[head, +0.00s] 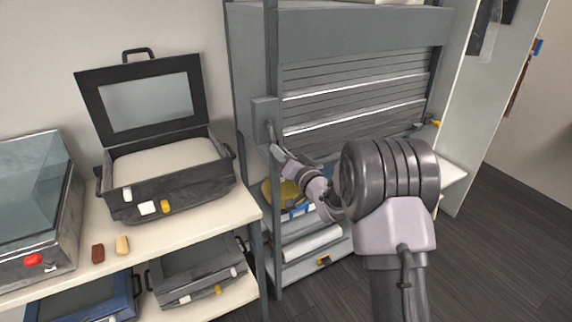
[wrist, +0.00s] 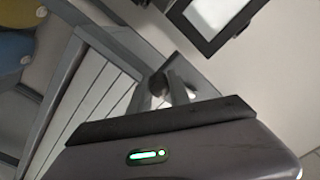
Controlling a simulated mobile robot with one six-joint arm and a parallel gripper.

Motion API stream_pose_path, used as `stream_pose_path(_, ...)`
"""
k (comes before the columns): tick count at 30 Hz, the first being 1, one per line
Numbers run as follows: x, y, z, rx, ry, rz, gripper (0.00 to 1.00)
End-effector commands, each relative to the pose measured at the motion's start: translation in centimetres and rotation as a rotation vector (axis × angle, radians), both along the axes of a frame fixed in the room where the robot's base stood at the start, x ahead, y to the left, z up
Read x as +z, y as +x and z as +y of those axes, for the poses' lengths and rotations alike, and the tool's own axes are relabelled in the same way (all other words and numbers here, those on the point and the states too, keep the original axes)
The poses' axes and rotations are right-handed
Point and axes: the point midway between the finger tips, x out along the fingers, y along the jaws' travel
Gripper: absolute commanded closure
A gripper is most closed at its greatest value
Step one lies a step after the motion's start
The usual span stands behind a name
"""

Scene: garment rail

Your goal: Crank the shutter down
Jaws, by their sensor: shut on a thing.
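The grey slatted shutter (head: 350,92) hangs partly lowered in a grey cabinet frame. Below its lower edge the cabinet is open. A crank box (head: 264,118) sits on the cabinet's left post, and my gripper (head: 272,146) is at it. In the wrist view, the fingers of my gripper (wrist: 172,88) are closed around a dark crank knob (wrist: 158,84), which is mostly hidden between them. The shutter slats (wrist: 95,100) also show in the wrist view, left of the fingers.
A shelf (head: 190,232) at left bears an open dark case (head: 170,190) with its lid up. A clear-lidded box (head: 38,200) stands further left. Inside the cabinet's lower part are a yellow round thing (head: 282,192) and a white roll (head: 305,245). Dark floor is free at right.

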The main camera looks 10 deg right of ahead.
Motion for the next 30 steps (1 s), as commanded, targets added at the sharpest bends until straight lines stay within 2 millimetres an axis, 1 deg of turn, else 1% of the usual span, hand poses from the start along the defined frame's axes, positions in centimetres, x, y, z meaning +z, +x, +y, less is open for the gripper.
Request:
stream_pose_path(1, -0.4, -0.1, 0.2, 0.0, 0.026, 0.008, 1.0)
stream_pose_path(6, -0.3, -0.3, 0.7, -0.002, 0.104, 0.034, 1.0)
stream_pose_path(12, -0.2, -0.4, 1.1, -0.002, 0.156, 0.051, 1.0)
stream_pose_path(27, 0.0, -0.4, 1.2, -0.002, 0.173, 0.054, 1.0)
stream_pose_path(28, 0.0, -0.4, 1.2, -0.002, 0.173, 0.054, 0.75)
stream_pose_path(29, 0.0, -0.4, 1.2, -0.002, 0.173, 0.054, 0.69)
stream_pose_path(30, 0.0, -0.4, 1.2, -0.002, 0.173, 0.054, 0.61)
